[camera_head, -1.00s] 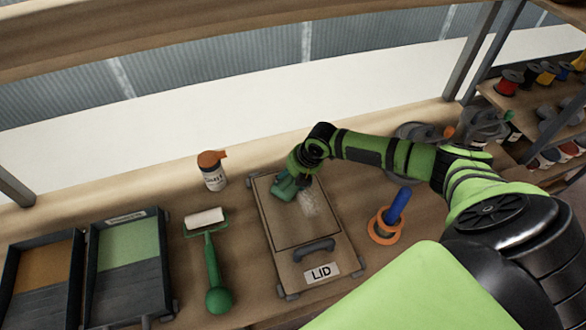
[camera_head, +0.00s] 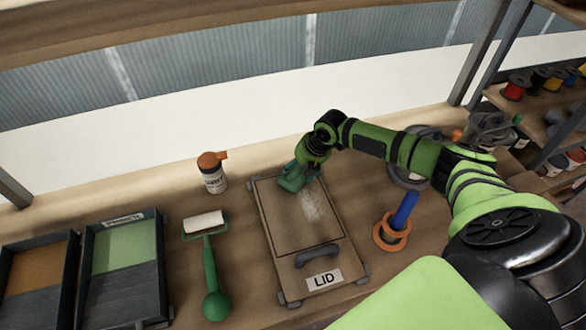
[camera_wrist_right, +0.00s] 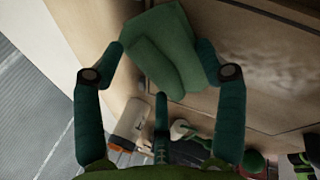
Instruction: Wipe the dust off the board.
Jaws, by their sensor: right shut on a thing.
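The board (camera_head: 285,232) is a brown wooden panel lying on the bench, with a dark handle and a "LID" label at its near end. A pale dust patch (camera_head: 314,208) lies right of its middle; it shows as a whitish smear in the right wrist view (camera_wrist_right: 245,55). My right gripper (camera_wrist_right: 160,62) is shut on a folded green cloth (camera_wrist_right: 170,35). In the head view the cloth (camera_head: 289,183) is at the board's far end, left of and beyond the dust. Whether it touches the board is hard to tell. My left gripper is not in view.
Left of the board are a green-handled roller (camera_head: 210,270), an orange-capped bottle (camera_head: 213,178) and two trays, one with green (camera_head: 127,245). To the right stand orange rings with a blue cylinder (camera_head: 403,210). Shelves of spools are at far right.

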